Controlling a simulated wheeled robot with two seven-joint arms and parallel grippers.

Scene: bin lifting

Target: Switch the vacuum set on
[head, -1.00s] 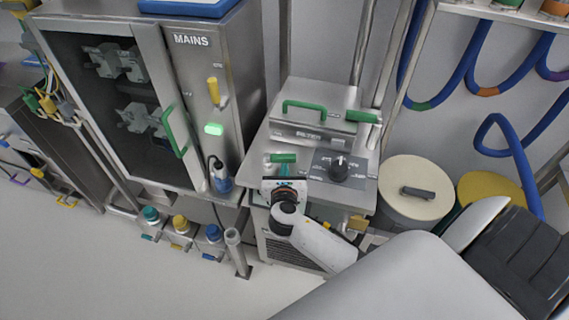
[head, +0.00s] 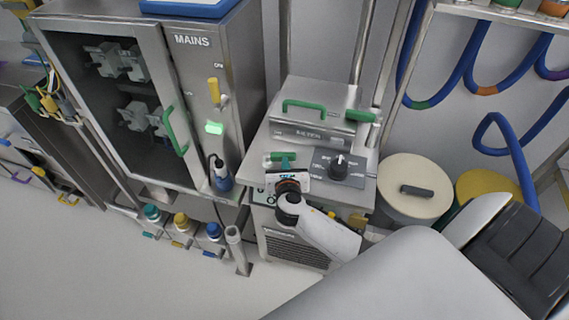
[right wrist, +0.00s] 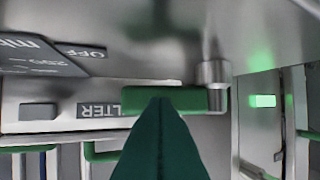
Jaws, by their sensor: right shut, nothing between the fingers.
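The vacuum set (head: 314,131) is a steel cabinet with a filter lid, a green lid handle and a black knob (head: 340,166) on a grey panel. A short green bar handle (head: 281,156) sits on its top, left of the knob. It also shows in the right wrist view (right wrist: 143,97), held by a metal post at one end. My right gripper (head: 286,166) is shut and empty, its teal fingertips at the green bar. In the right wrist view the fingertips (right wrist: 162,101) overlap the bar; I cannot tell whether they touch. My left gripper is not in view.
The MAINS cabinet (head: 236,60) with a yellow lever and lit green lamp (head: 214,128) stands to the left. A cream lidded drum (head: 395,170) stands to the right. Blue hoses (head: 520,165) hang at the far right. Floor is clear at lower left.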

